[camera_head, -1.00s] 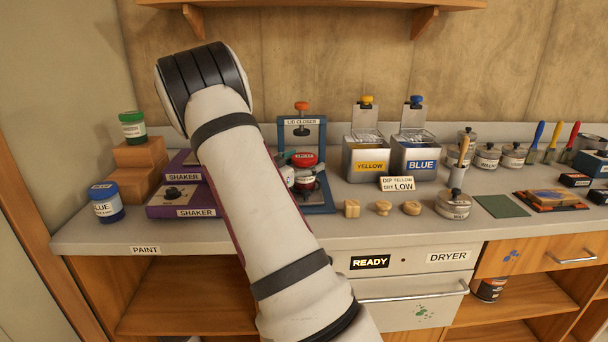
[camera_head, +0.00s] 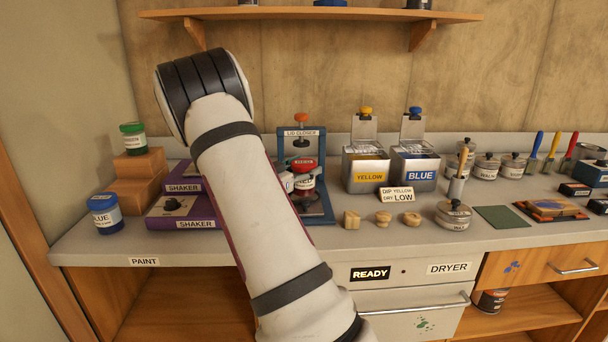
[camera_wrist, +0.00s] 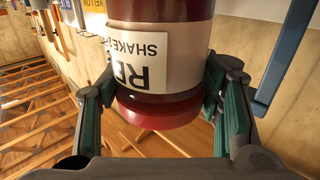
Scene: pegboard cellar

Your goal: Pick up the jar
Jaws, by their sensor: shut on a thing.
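The red jar (camera_wrist: 165,68) has a pale band and a white label reading RED and SHAKE, upside down in the wrist view. In the head view the jar (camera_head: 306,183) is upright in front of the lid closer (camera_head: 319,212), its red lid on top. My gripper (camera_wrist: 158,98) is shut on the jar, with a green-padded finger on each side. In the head view my gripper (camera_head: 288,183) reaches the jar from the left and is partly hidden by my arm. Whether the jar's base touches the lid closer's base cannot be told.
Purple shakers (camera_head: 183,212) stand left of my arm, with a blue jar (camera_head: 105,214) and a green-lidded jar (camera_head: 133,138) beyond. Yellow (camera_head: 366,168) and blue (camera_head: 415,168) dip tanks stand right. Wooden knobs (camera_head: 382,219) line the counter front.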

